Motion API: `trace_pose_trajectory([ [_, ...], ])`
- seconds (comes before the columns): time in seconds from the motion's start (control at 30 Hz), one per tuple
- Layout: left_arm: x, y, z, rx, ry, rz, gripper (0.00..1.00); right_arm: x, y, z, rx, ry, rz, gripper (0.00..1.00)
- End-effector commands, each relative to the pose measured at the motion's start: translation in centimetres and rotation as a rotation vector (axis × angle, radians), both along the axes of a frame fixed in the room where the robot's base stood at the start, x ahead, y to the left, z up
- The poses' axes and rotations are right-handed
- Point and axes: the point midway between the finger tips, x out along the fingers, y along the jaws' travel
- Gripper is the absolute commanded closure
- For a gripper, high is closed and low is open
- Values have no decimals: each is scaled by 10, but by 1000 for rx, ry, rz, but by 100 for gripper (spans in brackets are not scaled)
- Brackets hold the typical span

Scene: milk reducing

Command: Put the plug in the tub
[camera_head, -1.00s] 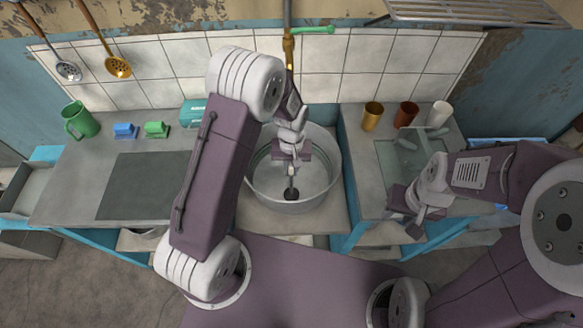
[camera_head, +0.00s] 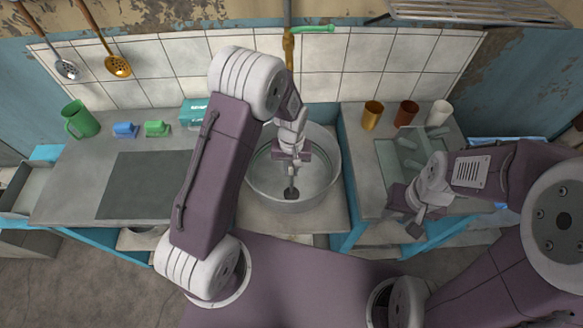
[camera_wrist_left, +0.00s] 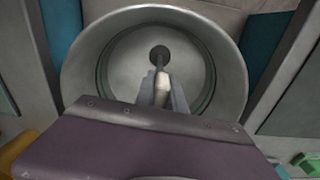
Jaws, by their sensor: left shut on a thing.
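The tub (camera_head: 325,172) is a round grey metal basin in the middle of the counter; its rim (camera_wrist_left: 78,62) also shows in the left wrist view. My left gripper (camera_head: 292,168) is over the tub and shut on the plug (camera_head: 291,193), a small dark round piece on a thin stem. In the left wrist view, the gripper (camera_wrist_left: 162,88) points toward the plug's dark disc (camera_wrist_left: 159,54) near the tub's middle. I cannot tell whether the plug touches the tub floor. The drain is not clearly visible. My right gripper (camera_head: 416,222) is low at the right counter's front; its jaw opening is unclear.
A green mug (camera_head: 80,120), a blue sponge (camera_head: 125,130) and a green sponge (camera_head: 156,128) stand on the left counter. Gold (camera_head: 372,115), brown (camera_head: 405,113) and white (camera_head: 438,113) cups stand on the right counter. A tap pipe (camera_head: 289,48) rises behind the tub.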

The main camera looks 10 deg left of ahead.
Motion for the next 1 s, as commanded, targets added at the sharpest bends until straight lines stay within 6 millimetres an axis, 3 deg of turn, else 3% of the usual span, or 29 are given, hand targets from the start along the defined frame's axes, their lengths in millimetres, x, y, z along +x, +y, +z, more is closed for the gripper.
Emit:
trace_pose_trajectory([
  [0.3, 0, 0, -1, 0, 0, 0, 100, 0, 0, 0, 0, 0, 0, 61],
  [0.33, 0, 0, -1, 0, 0, 0, 80, 0, 0, 0, 0, 0, 0, 61],
  [0.4, 0, 0, -1, 0, 0, 0, 61, 0, 0, 0, 0, 0, 0, 61],
  [0.63, 0, 0, -1, 0, 0, 0, 60, 0, 0, 0, 0, 0, 0, 61],
  [0.67, 0, 0, -1, 0, 1, 0, 57, 0, 0, 0, 0, 0, 0, 61],
  [0.77, 0, 0, -1, 0, 1, 0, 31, 0, 0, 0, 0, 0, 0, 61],
  [1.0, 0, 0, -1, 0, 1, 0, 31, 0, 0, 0, 0, 0, 0, 61],
])
